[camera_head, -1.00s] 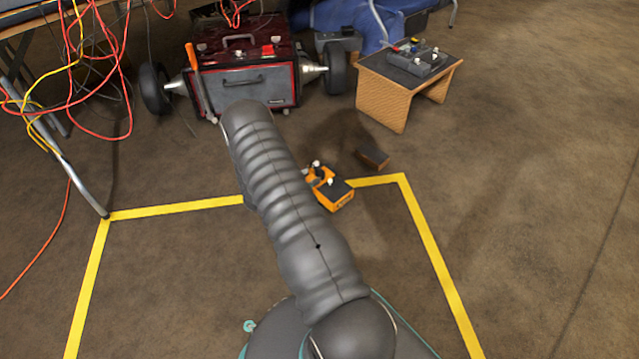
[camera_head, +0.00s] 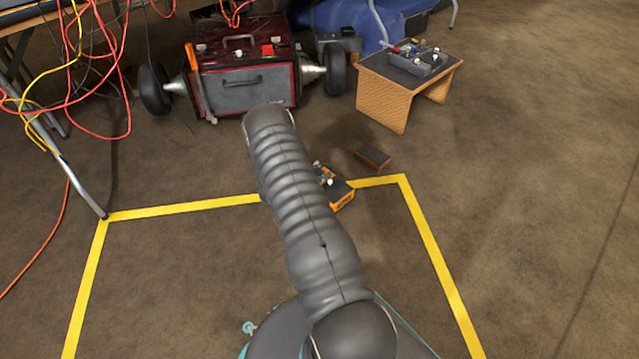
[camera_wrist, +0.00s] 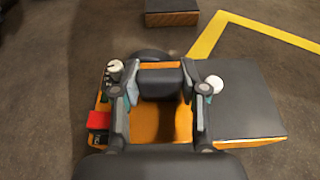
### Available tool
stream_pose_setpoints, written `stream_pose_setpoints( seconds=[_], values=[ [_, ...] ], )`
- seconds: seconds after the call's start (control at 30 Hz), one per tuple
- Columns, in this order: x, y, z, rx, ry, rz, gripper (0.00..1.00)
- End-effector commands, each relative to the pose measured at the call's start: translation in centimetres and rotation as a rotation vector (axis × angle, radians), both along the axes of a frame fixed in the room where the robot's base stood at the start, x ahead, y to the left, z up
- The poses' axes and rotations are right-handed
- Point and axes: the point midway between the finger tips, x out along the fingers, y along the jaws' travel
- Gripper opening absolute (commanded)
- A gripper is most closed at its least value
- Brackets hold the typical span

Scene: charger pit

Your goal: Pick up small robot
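The small robot, an orange box with a dark top and pale knobs (camera_head: 341,190), sits on the floor at the yellow tape line. In the head view my arm covers its left part. In the wrist view its dark flat top (camera_wrist: 238,98) lies at right, with a white knob beside it and a red block at left. My gripper (camera_wrist: 160,85) is over the orange recessed part, fingers apart. A dark bar of the small robot lies between the fingertips, with little gap; I cannot tell whether they touch it. My gripper is hidden in the head view.
A small dark-topped block (camera_head: 374,157) lies just beyond the small robot. A wooden stand (camera_head: 385,100) with a grey device is at back right. A red and grey wheeled case (camera_head: 243,85) stands behind. Cables and a table leg are at left. Floor at right is clear.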

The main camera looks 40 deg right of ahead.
Motion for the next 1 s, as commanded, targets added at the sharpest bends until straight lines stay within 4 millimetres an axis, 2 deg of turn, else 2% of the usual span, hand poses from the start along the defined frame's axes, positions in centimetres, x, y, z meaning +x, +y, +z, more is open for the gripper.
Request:
stream_pose_setpoints(
  seconds=[0.03,0.1,0.13,0.57,0.93,1.0],
  values=[
    [0.0,0.0,0.0,0.000,0.000,0.000,0.21],
    [0.0,0.0,0.0,0.000,0.000,0.000,0.04],
    [0.0,0.0,0.0,0.000,0.000,0.000,0.00],
    [0.1,-0.1,0.7,-0.004,-0.003,-0.001,0.00],
    [0.2,-0.1,4.5,-0.005,-0.005,0.001,0.00],
    [-0.6,0.0,4.8,-0.004,-0.001,-0.001,0.00]
  ],
)
